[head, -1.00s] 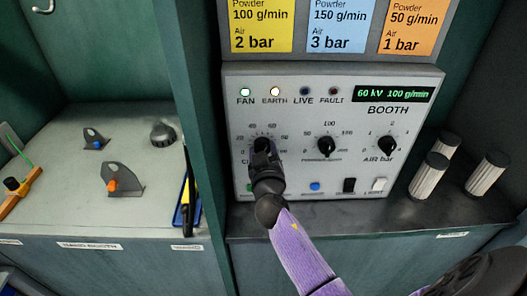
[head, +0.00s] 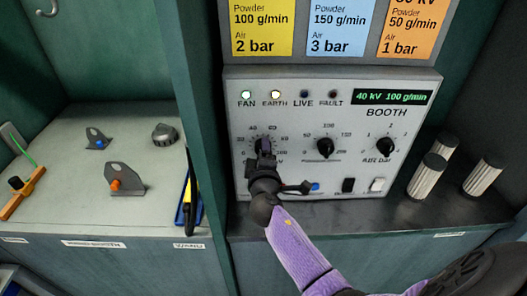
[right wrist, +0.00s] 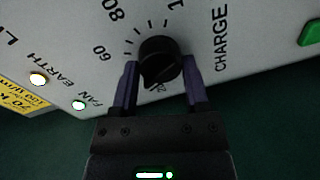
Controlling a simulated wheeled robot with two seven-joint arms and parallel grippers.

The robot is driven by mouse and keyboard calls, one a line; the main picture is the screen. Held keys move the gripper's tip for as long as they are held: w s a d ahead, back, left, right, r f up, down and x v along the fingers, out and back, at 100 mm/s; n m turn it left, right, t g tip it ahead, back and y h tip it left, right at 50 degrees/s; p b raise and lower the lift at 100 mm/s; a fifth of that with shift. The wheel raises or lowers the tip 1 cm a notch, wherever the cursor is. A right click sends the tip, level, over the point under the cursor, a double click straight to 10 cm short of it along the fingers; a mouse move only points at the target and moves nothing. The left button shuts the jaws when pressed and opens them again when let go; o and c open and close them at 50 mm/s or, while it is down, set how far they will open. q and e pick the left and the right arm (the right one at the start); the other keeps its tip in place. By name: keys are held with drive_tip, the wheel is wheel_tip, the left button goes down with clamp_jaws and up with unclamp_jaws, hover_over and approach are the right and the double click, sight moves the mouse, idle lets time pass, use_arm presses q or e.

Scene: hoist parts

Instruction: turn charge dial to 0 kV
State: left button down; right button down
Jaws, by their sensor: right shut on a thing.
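The black charge dial (right wrist: 160,61) sits on the grey booth panel (head: 290,112), under the FAN and EARTH lamps. In the right wrist view it is between the two fingers of my right gripper (right wrist: 161,85), which is shut on it. In the head view my right gripper (head: 263,150) covers most of the dial and part of its scale. The display (head: 392,97) reads 40 kV 100 g/min. My left gripper does not show.
The powder dial (head: 325,147) and air dial (head: 386,145) are to the right on the panel. Several pale ribbed cylinders (head: 428,176) stand right of the panel. Brackets (head: 124,178) and a dark knob (head: 164,134) lie on the left shelf.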

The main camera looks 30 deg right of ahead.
drive_tip(key=shift+a+f+n+h+p, duration=0.1)
drive_tip(key=shift+n+h+p, duration=0.4)
drive_tip(key=shift+n, duration=2.45)
drive_tip(key=shift+d+f+n+h+p, duration=0.1)
drive_tip(key=shift+n+p, duration=0.75)
drive_tip(key=shift+n, duration=2.15)
drive_tip(key=shift+a+n+h+p, duration=0.1)
drive_tip(key=shift+n+h+p, duration=0.4)
drive_tip(key=shift+n, duration=2.45)
drive_tip(key=shift+c, duration=1.2)
unclamp_jaws()
drive_tip(key=shift+o, duration=0.8)
